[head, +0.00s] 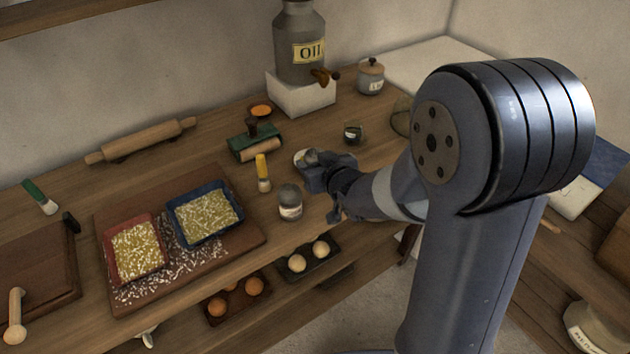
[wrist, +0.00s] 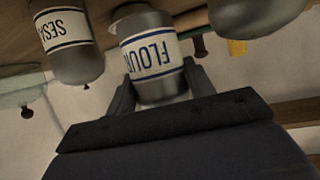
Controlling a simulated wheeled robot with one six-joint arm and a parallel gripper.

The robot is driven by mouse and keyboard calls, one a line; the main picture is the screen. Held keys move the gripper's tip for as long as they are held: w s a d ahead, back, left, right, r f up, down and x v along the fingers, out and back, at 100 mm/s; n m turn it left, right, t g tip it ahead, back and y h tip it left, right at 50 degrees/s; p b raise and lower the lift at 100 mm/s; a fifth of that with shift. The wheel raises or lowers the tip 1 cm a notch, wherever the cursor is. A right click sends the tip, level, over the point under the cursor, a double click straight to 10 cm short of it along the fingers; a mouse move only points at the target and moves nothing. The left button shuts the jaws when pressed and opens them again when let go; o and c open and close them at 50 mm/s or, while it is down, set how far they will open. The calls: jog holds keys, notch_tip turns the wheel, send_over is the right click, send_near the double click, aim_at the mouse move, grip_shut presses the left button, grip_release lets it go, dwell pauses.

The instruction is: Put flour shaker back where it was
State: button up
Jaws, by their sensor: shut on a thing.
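The flour shaker (wrist: 152,55) is a grey cylinder with a white label and blue lettering. In the wrist view it appears upside down. My gripper (wrist: 160,88) is shut on it, with one finger on each side of its grey end. In the head view my gripper (head: 318,178) is over the right part of the wooden table (head: 225,165), pointing left, and largely hides what it holds. I cannot tell whether the shaker touches the table.
A shaker labelled SES (wrist: 72,45) stands close beside it, and another grey container (wrist: 258,12) is on the other side. A labelled jar (head: 290,203) stands in front of my gripper.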

jog(key=shift+f, duration=2.4)
jog(key=shift+f+b, duration=0.15)
jog(key=shift+b, duration=0.2)
jog(key=o, duration=0.8)
jog(key=shift+c, duration=0.2)
jog(key=shift+r, duration=0.2)
jog(key=v, duration=1.2)
